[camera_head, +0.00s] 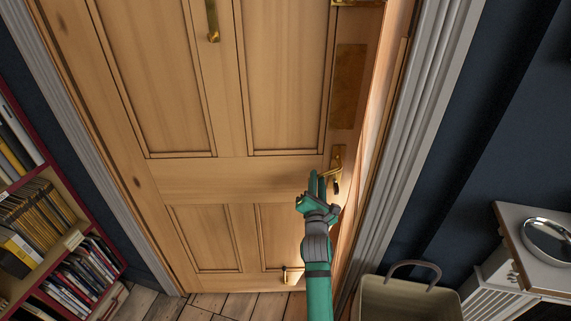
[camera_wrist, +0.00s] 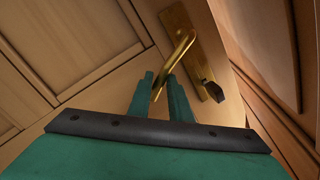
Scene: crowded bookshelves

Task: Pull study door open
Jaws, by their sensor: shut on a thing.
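The study door (camera_head: 190,178) is a panelled wooden door that fills the middle of the head view. Its right edge stands a little away from the frame, with light along the gap, so it looks slightly ajar. A brass lever handle (camera_head: 337,163) sits on a brass plate near that edge. My green gripper (camera_head: 317,183) is at the lever. In the wrist view, the fingers (camera_wrist: 161,98) are on either side of the lever (camera_wrist: 183,50) and shut on it. The lever's lower end is partly hidden by the fingers. A dark knob (camera_wrist: 214,90) is right of them.
A full bookshelf (camera_head: 62,172) stands at the left. A pale bin (camera_head: 405,300) with a hoop handle is right of my arm. A white cabinet (camera_head: 520,235) with a round metal dish (camera_head: 548,240) is farther right. Some wooden floor (camera_head: 235,305) before the door is clear.

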